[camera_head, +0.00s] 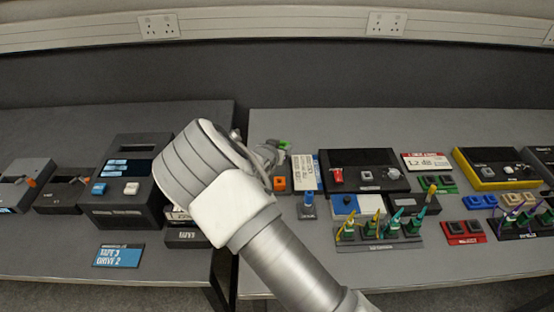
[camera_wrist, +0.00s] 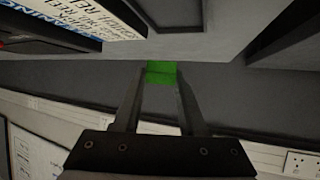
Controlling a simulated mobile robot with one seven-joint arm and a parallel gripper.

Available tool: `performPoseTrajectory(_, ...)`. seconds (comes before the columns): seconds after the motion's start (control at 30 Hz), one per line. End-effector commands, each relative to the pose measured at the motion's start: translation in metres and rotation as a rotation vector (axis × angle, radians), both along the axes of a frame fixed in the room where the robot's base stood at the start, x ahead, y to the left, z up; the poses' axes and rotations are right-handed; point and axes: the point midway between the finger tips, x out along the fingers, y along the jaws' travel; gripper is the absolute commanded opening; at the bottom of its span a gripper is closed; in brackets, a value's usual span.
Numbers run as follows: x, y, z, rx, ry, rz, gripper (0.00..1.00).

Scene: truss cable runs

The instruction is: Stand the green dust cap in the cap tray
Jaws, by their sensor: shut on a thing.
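The green dust cap (camera_wrist: 161,73) is between the two fingertips of my gripper (camera_wrist: 160,85) in the wrist view, shown as a bright green block. My gripper is shut on it. In the head view my gripper (camera_head: 272,154) is partly hidden behind my arm, and a bit of the green cap (camera_head: 285,145) shows at its far end, above the back of the right bench. I cannot tell for sure which item is the cap tray; small coloured holders with dark square wells, one green (camera_head: 438,186), one blue (camera_head: 480,202) and one red (camera_head: 465,232), stand at the right.
An orange block (camera_head: 279,184) and a white-blue card (camera_head: 305,172) are near my gripper. A black device (camera_head: 364,171) and a rack of several coloured cable connectors (camera_head: 380,236) stand right of it. A tape drive (camera_head: 127,181) is on the left bench. A gap separates the benches.

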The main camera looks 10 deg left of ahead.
Motion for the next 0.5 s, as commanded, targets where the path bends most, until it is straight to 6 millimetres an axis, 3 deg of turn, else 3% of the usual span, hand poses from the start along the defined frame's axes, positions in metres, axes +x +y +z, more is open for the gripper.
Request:
performPoseTrajectory(0.27,-0.009,0.013,-0.016,-0.002,-0.001,-0.001,0.0)
performPoseTrajectory(0.5,-0.009,0.012,-0.049,-0.002,0.0,-0.001,0.0)
